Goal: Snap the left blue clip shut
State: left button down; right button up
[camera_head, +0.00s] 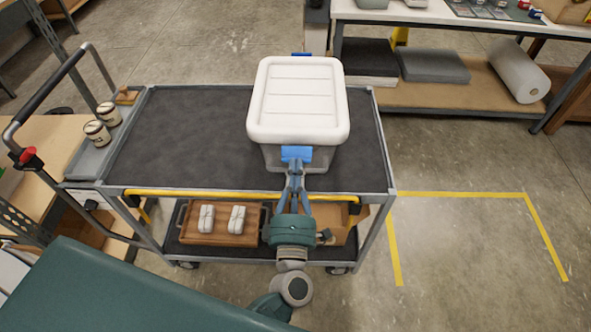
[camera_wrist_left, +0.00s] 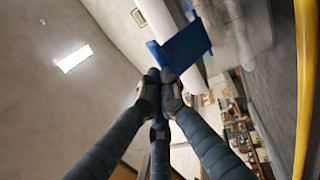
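A grey box (camera_head: 291,159) with a white lid (camera_head: 298,100) stands on the cart's top deck. A blue clip (camera_head: 296,153) is on its near side, just under the lid rim, and seems to stick out from the wall. Another blue clip (camera_head: 301,54) shows as a thin edge on the far side. My left gripper (camera_head: 295,168) reaches in from below, its fingertips together at the near clip. In the left wrist view the fingertips (camera_wrist_left: 163,80) meet just beneath the blue clip (camera_wrist_left: 186,46); whether they touch it is unclear. My right gripper is not in view.
The cart's dark top (camera_head: 190,135) is clear left of the box. A yellow bar (camera_head: 215,193) runs along its front edge. Two small jars (camera_head: 97,132) stand on the left side tray. A wooden tray (camera_head: 222,237) with two pale bundles sits on the lower shelf.

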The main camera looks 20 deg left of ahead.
aim_at(296, 149)
pick_arm(q)
jog(key=shift+r, duration=0.2)
jog(key=w+r+p, duration=0.1)
jog(key=w+a+r+p, duration=0.1)
jog(key=w+r, duration=0.1)
jog(key=shift+r, duration=0.2)
jog(key=shift+r+p+x, duration=0.15)
jog(key=shift+p+x, duration=0.05)
jog(key=shift+x, duration=0.6)
jog(key=shift+r+p+x, duration=0.15)
jog(key=shift+p+x, duration=0.05)
jog(key=shift+x, duration=0.65)
jog(key=shift+s+d, duration=0.1)
jog(key=shift+s, duration=0.05)
